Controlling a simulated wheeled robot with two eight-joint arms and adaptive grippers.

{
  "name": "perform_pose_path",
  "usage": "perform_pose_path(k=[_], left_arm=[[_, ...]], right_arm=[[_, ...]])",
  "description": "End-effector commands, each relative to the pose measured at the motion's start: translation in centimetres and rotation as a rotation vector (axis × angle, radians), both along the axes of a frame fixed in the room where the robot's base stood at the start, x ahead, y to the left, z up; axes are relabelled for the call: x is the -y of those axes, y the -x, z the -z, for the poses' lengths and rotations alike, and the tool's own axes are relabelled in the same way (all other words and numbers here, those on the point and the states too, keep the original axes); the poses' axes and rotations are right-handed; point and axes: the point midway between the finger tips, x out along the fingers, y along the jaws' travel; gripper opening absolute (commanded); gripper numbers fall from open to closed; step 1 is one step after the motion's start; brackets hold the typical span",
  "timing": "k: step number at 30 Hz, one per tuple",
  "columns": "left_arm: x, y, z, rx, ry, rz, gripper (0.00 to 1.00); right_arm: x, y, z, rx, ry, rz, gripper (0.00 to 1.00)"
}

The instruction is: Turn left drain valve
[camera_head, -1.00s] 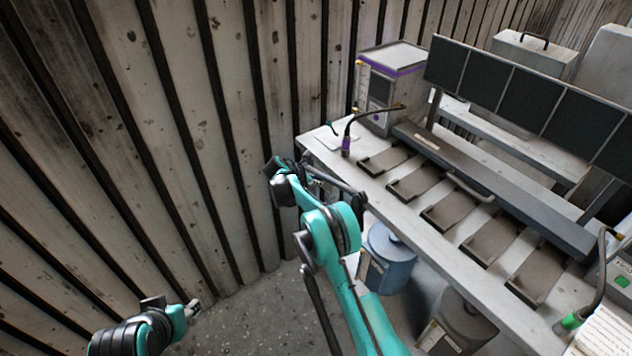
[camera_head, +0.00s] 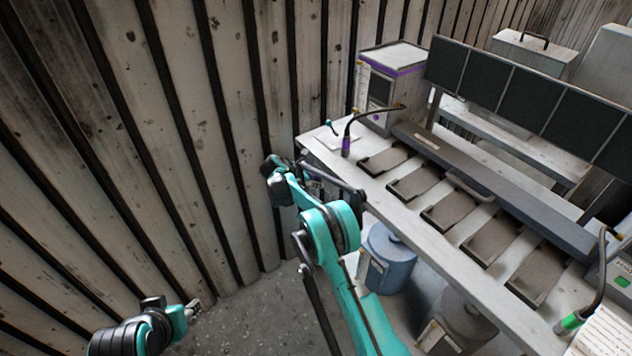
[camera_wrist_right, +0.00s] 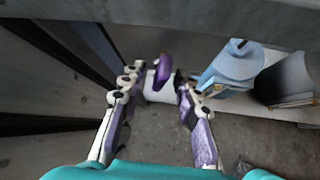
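The valve with a purple handle (camera_wrist_right: 163,68) and a white round body (camera_wrist_right: 160,90) shows in the right wrist view, below the grey bench edge. My right gripper (camera_wrist_right: 160,86) is open, with one finger on each side of the valve; whether either finger touches it I cannot tell. In the head view my right gripper (camera_head: 335,182) is at the left end of the bench, and the valve is hidden there. My left gripper (camera_head: 194,309) is low at the left, away from the bench, too small to tell its opening.
The bench (camera_head: 420,235) carries several brown trays, a purple-banded box (camera_head: 390,85) and a purple-tipped hose (camera_head: 346,146). A blue container (camera_head: 388,262) stands beneath it. A ribbed wall (camera_head: 170,130) closes off the left side. Grey floor (camera_head: 255,315) is clear between my arms.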

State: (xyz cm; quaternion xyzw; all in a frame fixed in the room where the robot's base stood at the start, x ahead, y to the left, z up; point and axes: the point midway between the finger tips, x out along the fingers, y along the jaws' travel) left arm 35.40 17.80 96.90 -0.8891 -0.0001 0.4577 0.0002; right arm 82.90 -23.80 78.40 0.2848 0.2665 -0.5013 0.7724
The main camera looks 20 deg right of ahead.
Motion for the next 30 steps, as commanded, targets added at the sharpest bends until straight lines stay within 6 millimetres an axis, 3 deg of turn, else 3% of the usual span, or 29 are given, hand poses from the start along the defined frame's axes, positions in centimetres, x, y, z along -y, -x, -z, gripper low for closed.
perform_pose_path(k=[9, 15, 30], left_arm=[[0.0, 0.0, 0.0, 0.000, 0.000, 0.000, 0.40], [0.0, 0.0, 0.0, 0.000, 0.000, 0.000, 0.40], [0.0, 0.0, 0.0, 0.000, 0.000, 0.000, 0.40]], right_arm=[[-4.4, 2.5, -4.8, 0.000, 0.000, -0.003, 0.32], [-6.1, 3.5, -6.8, 0.000, 0.000, -0.001, 0.32], [-6.6, 3.8, -7.3, 0.000, 0.000, 0.000, 0.32]])
